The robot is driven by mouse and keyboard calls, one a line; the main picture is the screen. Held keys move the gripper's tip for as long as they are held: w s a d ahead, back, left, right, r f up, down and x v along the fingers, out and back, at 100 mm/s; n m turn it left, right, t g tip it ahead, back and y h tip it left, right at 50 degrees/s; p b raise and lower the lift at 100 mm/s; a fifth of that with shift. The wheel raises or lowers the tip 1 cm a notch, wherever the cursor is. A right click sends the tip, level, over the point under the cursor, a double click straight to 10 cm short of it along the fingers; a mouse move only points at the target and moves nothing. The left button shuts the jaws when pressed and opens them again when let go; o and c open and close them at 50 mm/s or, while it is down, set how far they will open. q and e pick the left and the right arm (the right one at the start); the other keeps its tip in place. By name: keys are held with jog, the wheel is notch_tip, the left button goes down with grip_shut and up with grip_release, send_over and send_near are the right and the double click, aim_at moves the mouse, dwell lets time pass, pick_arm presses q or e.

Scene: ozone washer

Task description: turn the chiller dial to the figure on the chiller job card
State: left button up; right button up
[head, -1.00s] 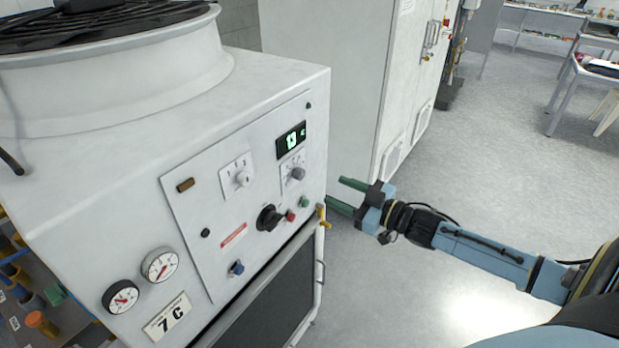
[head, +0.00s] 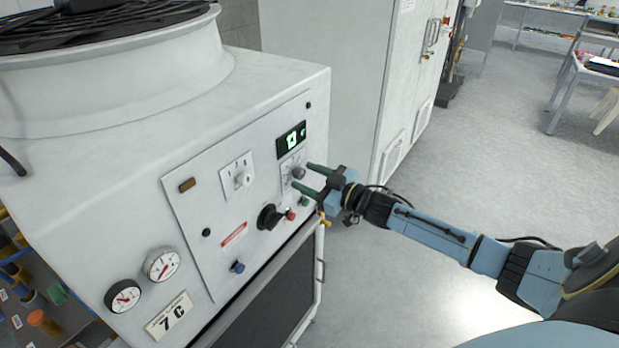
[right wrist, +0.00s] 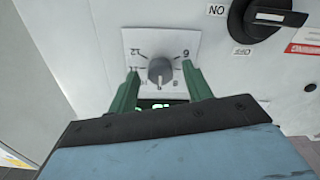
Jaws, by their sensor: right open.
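The chiller dial (head: 298,172) is a grey round knob on a white scale plate, below a green-lit display (head: 291,139) whose figure I cannot read surely. In the right wrist view the right gripper (right wrist: 160,80) shows gaps beside the knob. My left gripper is out of view.
A black rotary switch (head: 269,217), a red button (head: 290,215) and a green button (head: 304,201) are close below. Two gauges (head: 161,264) are at lower left.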

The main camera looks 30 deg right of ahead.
jog(key=c, duration=1)
jog(key=shift+n, duration=0.3)
jog(key=n, duration=0.3)
jog(key=shift+n, duration=0.3)
jog(key=n+b, duration=0.1)
jog(key=n, duration=0.2)
jog(key=shift+n, duration=0.4)
jog(key=n+b, duration=0.1)
jog(key=n, duration=0.2)
jog(key=n+b, duration=0.1)
jog(key=n, duration=0.3)
jog(key=shift+n+b, duration=0.3)
jog(key=shift+r+n, duration=0.1)
jog(key=shift+n, duration=0.2)
